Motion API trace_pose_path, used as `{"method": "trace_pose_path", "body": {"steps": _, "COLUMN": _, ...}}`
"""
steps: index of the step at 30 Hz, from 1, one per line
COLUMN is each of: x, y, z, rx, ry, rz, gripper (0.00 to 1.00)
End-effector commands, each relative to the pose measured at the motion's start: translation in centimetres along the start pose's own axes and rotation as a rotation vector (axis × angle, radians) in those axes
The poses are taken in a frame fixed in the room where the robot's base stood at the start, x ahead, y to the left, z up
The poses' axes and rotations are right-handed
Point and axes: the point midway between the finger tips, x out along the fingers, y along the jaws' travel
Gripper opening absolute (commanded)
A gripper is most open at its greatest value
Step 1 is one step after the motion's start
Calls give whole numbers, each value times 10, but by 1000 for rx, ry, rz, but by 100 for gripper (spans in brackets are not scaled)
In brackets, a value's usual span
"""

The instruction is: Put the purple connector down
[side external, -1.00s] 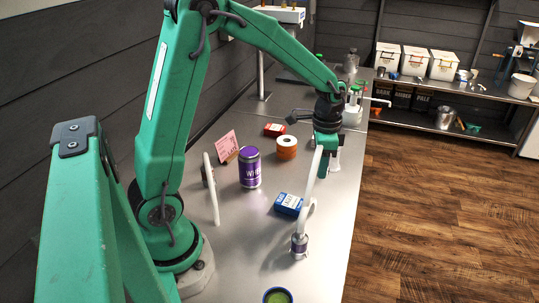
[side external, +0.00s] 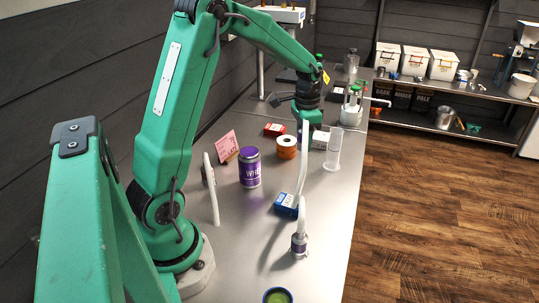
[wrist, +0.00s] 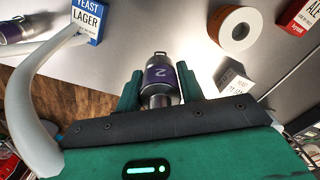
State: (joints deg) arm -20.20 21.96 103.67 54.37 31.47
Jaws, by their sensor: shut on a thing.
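The purple connector (wrist: 158,78) is a metal fitting with a purple band marked "2". In the wrist view it sits between the two green fingers of my gripper (wrist: 160,88), which is shut on it. A white hose (wrist: 25,110) curves along the left of the wrist view. A second purple-banded connector (side external: 300,244) stands upright nearer the camera; its hose rises from its top.
A blue yeast box (side external: 287,204), purple can (side external: 250,168), orange roll (side external: 286,147), red box (side external: 274,129) and pink card (side external: 227,146) stand on the bench (side external: 255,225). A clear cylinder (side external: 333,150) stands close to my gripper's right. The bench's right edge drops to the floor.

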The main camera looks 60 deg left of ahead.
Motion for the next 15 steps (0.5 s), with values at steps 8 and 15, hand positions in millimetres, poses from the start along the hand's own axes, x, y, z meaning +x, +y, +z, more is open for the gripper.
{"method": "trace_pose_path", "body": {"steps": 8, "x": -1, "y": -88, "z": 29, "rx": -236, "ry": 0, "rz": 0, "gripper": 7}}
{"method": "trace_pose_path", "body": {"steps": 15, "x": 0, "y": -142, "z": 58, "rx": -389, "ry": -1, "rz": 0, "gripper": 7}}
